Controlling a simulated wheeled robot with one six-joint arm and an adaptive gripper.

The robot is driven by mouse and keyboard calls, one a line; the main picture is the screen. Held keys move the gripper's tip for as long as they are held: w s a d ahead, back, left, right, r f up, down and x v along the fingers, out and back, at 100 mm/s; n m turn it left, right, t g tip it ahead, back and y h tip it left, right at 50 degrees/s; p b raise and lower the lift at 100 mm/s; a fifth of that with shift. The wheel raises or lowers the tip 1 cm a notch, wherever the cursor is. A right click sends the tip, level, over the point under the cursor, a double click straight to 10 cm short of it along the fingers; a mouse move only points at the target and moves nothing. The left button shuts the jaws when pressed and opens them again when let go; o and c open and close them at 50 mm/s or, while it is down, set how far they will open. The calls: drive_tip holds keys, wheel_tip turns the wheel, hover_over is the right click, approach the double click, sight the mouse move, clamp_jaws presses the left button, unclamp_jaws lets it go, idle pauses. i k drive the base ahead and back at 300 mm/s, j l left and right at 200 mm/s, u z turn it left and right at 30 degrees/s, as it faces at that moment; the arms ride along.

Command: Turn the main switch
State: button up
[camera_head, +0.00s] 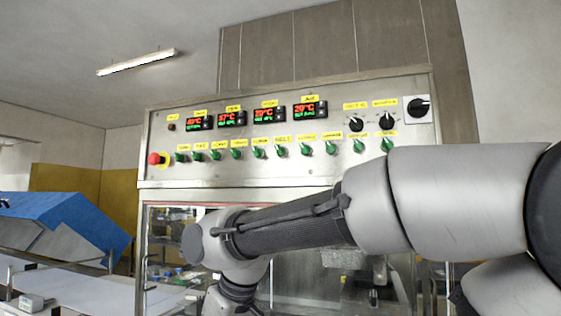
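A steel control panel (225,172) faces me across the upper middle of the view. At its top right corner a large black rotary switch (418,109) sits on a pale square plate; it looks like the main switch, though no readable label confirms this. Its pointer mark is too small to read surely. Nothing touches it. My arm crosses below the panel from the right edge to the lower left, and its wrist runs out of the bottom of the view. My gripper is not in view.
A red emergency button (154,158) is at the panel's left end. Several green knobs (281,149) line its lower part, with two smaller black knobs (387,121) at upper right and lit displays (310,108) above. A blue-covered machine (70,220) and a conveyor stand at left.

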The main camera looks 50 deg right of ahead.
sight(418, 108)
drive_tip(key=z, duration=0.4)
drive_tip(key=j+z, duration=0.1)
drive_tip(key=z, duration=0.3)
drive_tip(key=k+z, duration=0.1)
drive_tip(key=z, duration=1.45)
drive_tip(key=i+j, duration=0.05)
